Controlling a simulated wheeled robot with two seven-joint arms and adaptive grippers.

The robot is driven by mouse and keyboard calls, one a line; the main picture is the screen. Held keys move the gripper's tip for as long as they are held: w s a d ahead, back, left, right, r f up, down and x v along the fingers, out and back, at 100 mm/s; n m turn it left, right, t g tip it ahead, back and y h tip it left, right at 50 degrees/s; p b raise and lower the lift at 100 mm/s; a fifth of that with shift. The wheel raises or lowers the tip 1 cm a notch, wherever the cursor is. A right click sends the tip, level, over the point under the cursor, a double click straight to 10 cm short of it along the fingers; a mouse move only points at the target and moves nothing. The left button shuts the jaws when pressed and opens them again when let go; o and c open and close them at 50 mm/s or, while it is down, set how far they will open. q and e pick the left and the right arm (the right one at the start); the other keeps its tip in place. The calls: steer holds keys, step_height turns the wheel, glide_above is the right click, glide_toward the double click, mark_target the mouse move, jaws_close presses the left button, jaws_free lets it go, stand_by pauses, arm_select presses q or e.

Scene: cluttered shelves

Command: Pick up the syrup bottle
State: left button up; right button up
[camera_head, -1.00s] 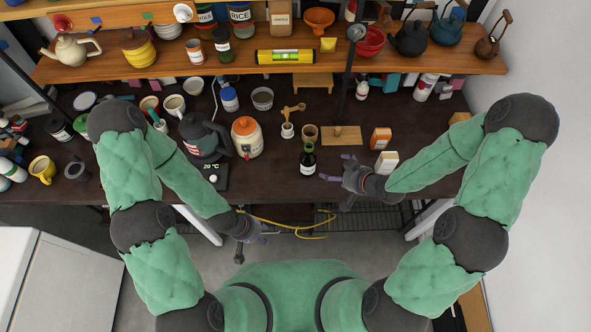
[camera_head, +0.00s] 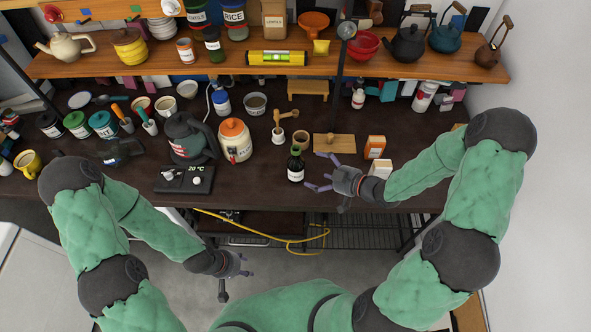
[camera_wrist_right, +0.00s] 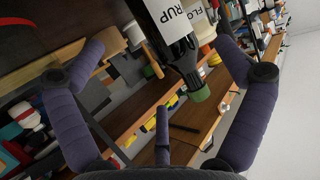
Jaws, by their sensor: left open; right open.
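The syrup bottle (camera_head: 296,167) is dark with a green cap and a white label. It stands upright on the dark counter near its front edge. In the right wrist view the syrup bottle (camera_wrist_right: 177,40) shows between the spread fingers, with its label reading "RUP". My right gripper (camera_head: 318,171) is open just right of the bottle, fingers pointing at it. In the wrist view its purple fingers (camera_wrist_right: 165,110) are apart and no grip on the bottle shows. My left gripper (camera_head: 243,264) is open and empty, low in front of the counter.
A cream jar with an orange lid (camera_head: 235,141) stands left of the bottle. A wooden board (camera_head: 334,143), an orange box (camera_head: 375,147) and a white box (camera_head: 382,168) are near my right gripper. A scale (camera_head: 184,180) is at the counter's front left. A shelf (camera_head: 350,64) runs above.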

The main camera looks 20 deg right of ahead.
mark_target(301, 166)
steer(key=shift+b+x, duration=0.65)
steer(key=shift+x, duration=3.2)
steer(key=shift+f, duration=0.15)
steer(key=shift+s, duration=0.1)
steer(key=c, duration=1.6)
steer(key=shift+o, duration=0.2)
